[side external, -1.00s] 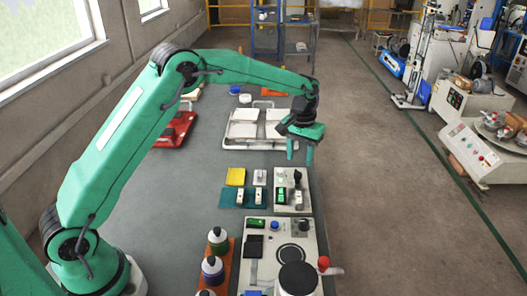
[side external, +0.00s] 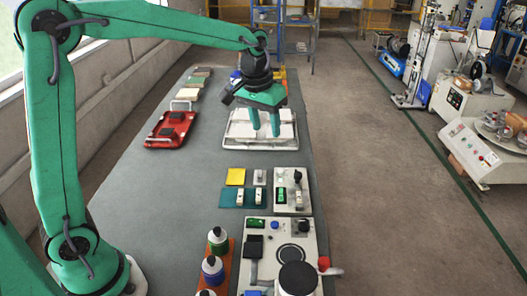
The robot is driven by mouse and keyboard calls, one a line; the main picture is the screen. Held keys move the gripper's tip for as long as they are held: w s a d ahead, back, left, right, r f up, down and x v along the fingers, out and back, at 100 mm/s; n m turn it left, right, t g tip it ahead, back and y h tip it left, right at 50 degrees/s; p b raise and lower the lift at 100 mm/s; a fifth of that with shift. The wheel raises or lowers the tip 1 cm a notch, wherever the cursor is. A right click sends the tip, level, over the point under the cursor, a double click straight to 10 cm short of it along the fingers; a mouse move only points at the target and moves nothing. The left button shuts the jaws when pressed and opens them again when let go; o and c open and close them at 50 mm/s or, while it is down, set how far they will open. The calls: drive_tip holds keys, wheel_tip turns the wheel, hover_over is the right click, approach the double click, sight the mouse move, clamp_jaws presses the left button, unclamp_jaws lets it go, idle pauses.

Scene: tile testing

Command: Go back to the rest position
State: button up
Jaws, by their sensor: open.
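My green gripper (side external: 264,125) points down with its two fingers apart. It is open, with nothing between the fingers. In the picture it overlaps the white tray (side external: 232,143) with pale tiles on the grey table (side external: 160,193). The fingers hide part of the tray and tiles. I cannot tell the exact height of the fingertips above the tiles. My arm arches over from the left side of the table.
A control panel (side external: 292,190), a yellow square (side external: 236,176) and a teal mat (side external: 229,198) are nearer. Bottles (side external: 218,240) and a test machine (side external: 297,277) stand in front. The left-middle table is clear.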

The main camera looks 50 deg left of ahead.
drive_tip(key=s+a+r+m+t, duration=0.1)
drive_tip(key=s+t, duration=0.2)
drive_tip(key=s, duration=2)
drive_tip(key=shift+a+m, duration=0.35)
drive_tip(key=shift+m, duration=0.05)
